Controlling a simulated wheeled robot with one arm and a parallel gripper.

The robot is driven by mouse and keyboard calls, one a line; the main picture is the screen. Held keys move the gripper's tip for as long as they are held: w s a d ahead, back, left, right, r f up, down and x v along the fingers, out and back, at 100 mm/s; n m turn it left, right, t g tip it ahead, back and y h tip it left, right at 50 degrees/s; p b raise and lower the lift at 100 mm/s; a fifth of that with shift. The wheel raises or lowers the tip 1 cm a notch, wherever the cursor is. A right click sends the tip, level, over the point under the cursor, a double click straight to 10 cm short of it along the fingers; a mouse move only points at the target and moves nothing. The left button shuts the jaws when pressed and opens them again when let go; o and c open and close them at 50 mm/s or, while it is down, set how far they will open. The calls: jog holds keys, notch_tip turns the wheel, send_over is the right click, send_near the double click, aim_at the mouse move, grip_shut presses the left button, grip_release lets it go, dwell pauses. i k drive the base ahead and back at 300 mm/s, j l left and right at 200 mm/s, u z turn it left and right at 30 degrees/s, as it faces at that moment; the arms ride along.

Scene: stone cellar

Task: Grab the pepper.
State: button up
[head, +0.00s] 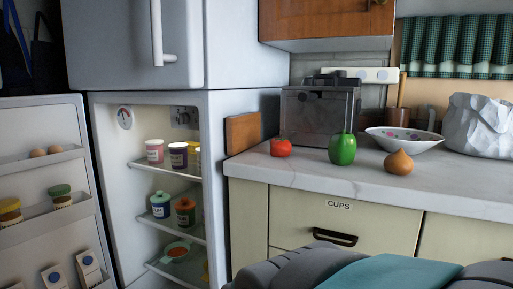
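A green pepper (342,149) stands upright on the marble counter (300,172), in front of a dark see-through box-shaped appliance (318,112). A red tomato-like vegetable (281,147) lies to its left, and a brown onion (399,162) sits to its right, a little nearer the front edge. The pepper is fully visible and touches neither of them. My gripper is not in view, and no fingers show near the pepper.
A patterned bowl (405,141) and crumpled white bag (479,126) stand right of the pepper. The fridge (214,157) at left is open, its door (43,190) swung out. A wooden cabinet (325,20) hangs above. The counter's front strip is clear.

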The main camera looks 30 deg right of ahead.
aim_at(342, 146)
jog(key=z, duration=1.25)
